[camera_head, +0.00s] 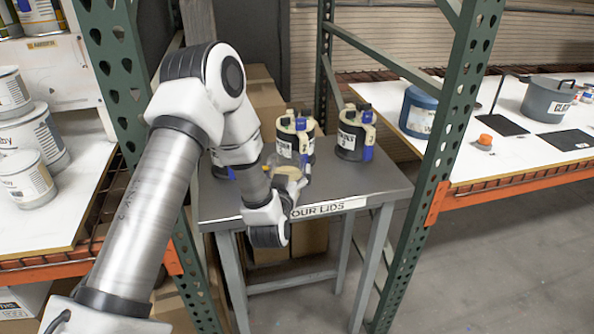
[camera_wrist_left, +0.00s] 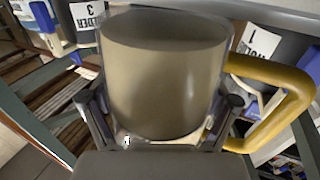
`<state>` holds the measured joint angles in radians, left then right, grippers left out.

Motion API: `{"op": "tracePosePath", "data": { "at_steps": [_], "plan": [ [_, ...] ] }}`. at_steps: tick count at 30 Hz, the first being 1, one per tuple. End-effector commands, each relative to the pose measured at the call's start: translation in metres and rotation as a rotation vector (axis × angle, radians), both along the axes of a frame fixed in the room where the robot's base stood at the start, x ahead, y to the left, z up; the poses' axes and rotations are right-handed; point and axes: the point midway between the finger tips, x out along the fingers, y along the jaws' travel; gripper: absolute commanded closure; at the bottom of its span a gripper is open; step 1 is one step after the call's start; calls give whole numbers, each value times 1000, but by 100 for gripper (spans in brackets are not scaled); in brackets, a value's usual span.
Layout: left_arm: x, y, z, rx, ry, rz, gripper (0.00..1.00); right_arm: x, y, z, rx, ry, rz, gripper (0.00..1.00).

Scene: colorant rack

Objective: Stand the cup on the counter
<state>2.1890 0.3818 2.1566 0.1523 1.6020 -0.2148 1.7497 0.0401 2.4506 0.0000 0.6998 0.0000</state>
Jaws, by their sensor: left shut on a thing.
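The cup (camera_wrist_left: 160,75) is beige with a yellow handle. It fills the middle of the left wrist view, with the handle on the right. My left gripper (camera_wrist_left: 160,128) is shut on its body, with a finger on either side. In the head view the cup (camera_head: 290,173) shows small and partly hidden by my left gripper (camera_head: 284,192), near the front of the grey table (camera_head: 385,184). I cannot tell whether the cup touches the tabletop. My right gripper is in neither view.
Several labelled holders, one of them a dark holder (camera_head: 353,140), stand at the back of the grey table. Green rack posts (camera_head: 445,150) flank it. The white counter (camera_head: 475,158) at right carries a blue tub (camera_head: 418,112), an orange-capped item (camera_head: 485,141) and a grey pot (camera_head: 548,98).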

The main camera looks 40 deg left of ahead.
Motion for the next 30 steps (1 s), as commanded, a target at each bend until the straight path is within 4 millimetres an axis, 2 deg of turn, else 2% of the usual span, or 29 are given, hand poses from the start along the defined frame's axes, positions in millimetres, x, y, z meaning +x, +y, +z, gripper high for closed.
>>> {"op": "tracePosePath", "data": {
  "at_steps": [1,6,7,8,20,23,30],
  "plan": [
    [-3,0,-9,0,-1,1,67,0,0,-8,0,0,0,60],
    [-3,0,-5,1,-2,1,67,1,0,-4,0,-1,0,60],
    [-3,0,-6,0,0,0,6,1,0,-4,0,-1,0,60],
    [-3,0,-6,0,0,0,0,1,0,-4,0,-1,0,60],
    [-7,-3,-6,0,-1,0,0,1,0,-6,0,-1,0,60],
    [-19,-9,-8,0,1,-2,0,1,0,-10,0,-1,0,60],
    [-74,-38,-10,1,4,-4,0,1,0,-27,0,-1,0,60]
  ]
}}
